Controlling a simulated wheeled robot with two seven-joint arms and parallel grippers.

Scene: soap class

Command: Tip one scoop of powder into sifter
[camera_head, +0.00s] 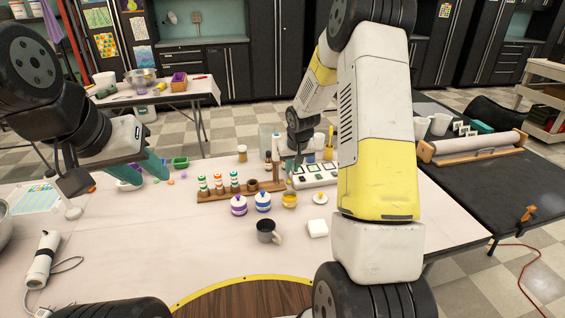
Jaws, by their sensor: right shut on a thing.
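My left gripper (142,172) is over the left part of the pale table, its two teal fingers pointing down and apart, with nothing seen between them. A pale bowl (128,185) is partly hidden below it. My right arm reaches over the table, and my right gripper (297,158) is at the far side, near a white tray (315,176) with dark square cells. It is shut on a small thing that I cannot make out. I cannot pick out the scoop, the powder or the sifter for certain; my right arm hides part of the table.
A wooden rack with colored-capped bottles (234,182) stands mid-table. In front are striped lidded jars (263,202), a dark mug (268,231), and a white block (317,229). A white hand tool with a cord (41,261) lies at left. The front middle is fairly clear.

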